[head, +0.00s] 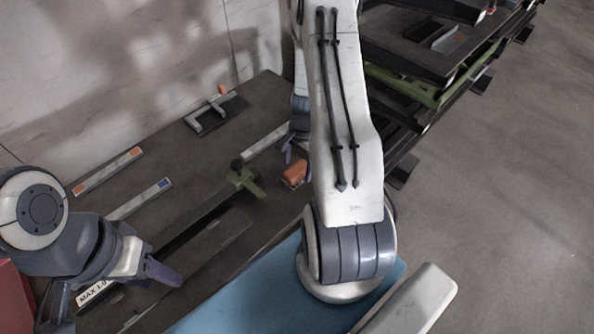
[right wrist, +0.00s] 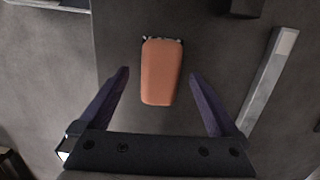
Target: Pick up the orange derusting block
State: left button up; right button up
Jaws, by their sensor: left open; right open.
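The orange derusting block (head: 294,173) lies on the dark work surface in the middle of the head view, just left of my right forearm. In the right wrist view the block (right wrist: 160,72) lies lengthwise, ahead of and between the fingers of my right gripper (right wrist: 159,90). That gripper is open and empty, and no finger visibly touches the block. In the head view my right gripper (head: 291,150) is partly hidden behind my arm. My left gripper (head: 120,300) is open and empty at the lower left, far from the block.
A green clamp-like part (head: 243,180) stands left of the block. A blue panel (head: 260,300) is at the front. Racks with dark trays (head: 410,50) stand at upper right.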

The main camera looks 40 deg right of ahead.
jog(key=shift+a+f, duration=0.1)
jog(key=shift+f, duration=0.8)
jog(key=shift+f, duration=0.25)
jog(key=c, duration=1.4)
